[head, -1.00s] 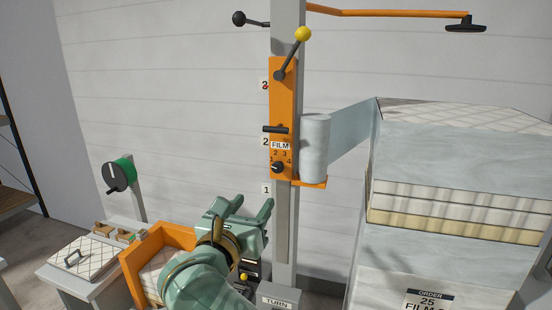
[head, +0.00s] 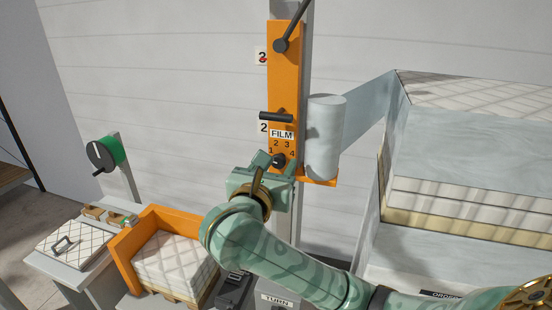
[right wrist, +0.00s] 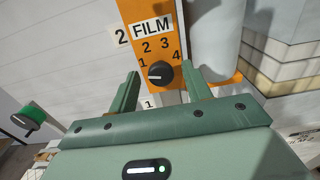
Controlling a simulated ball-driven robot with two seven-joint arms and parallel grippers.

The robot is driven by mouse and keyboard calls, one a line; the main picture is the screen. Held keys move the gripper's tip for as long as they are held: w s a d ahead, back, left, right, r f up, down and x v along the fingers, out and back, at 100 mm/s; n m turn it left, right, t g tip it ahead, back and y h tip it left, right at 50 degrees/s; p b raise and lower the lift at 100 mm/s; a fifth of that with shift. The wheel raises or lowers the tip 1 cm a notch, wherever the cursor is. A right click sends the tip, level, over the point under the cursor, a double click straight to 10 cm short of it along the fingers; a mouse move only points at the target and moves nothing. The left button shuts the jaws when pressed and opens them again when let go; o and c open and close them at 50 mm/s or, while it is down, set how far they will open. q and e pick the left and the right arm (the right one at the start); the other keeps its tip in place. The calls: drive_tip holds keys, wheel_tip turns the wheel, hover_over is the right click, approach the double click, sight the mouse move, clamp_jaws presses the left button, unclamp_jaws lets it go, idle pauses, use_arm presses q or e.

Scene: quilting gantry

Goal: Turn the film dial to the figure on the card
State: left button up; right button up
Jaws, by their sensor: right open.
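The film dial is a small black knob (head: 279,160) low on the orange film carriage (head: 285,75), under a FILM label with figures 1 to 4. In the right wrist view the dial (right wrist: 160,73) shows a pale mark on its left side, toward the 1. My right gripper (head: 276,163) is open just below and around the dial. In the right wrist view its fingers (right wrist: 161,80) stand either side of the knob, apparently not touching it. My left gripper is not in view.
A pale film roll (head: 325,137) stands right of the dial, its film running to the wrapped stack (head: 470,145). A black handle (head: 276,117) juts out above the dial.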

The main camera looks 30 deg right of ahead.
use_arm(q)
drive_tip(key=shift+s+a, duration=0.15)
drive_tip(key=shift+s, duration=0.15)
use_arm(e)
drive_tip(key=shift+s, duration=0.1)
drive_tip(key=shift+c, duration=0.3)
drive_tip(key=shift+a, duration=0.1)
drive_tip(key=c, duration=0.9)
drive_tip(key=shift+f+m+b, duration=0.1)
drive_tip(key=shift+m+b, duration=0.2)
drive_tip(key=shift+b, duration=0.2)
drive_tip(key=m+b, duration=0.2)
drive_tip(key=b, duration=0.2)
drive_tip(key=m+b, duration=0.2)
drive_tip(key=b, duration=0.2)
drive_tip(key=m+b, duration=0.3)
drive_tip(key=b, duration=0.1)
drive_tip(key=shift+f, duration=0.25)
use_arm(q)
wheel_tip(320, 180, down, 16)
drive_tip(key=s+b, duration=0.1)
drive_tip(key=b, duration=0.1)
drive_tip(key=shift+b, duration=0.35)
use_arm(e)
drive_tip(key=shift+r+m, duration=0.3)
drive_tip(key=shift+m, duration=0.9)
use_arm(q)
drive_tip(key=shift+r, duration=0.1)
use_arm(e)
drive_tip(key=shift+s, duration=0.1)
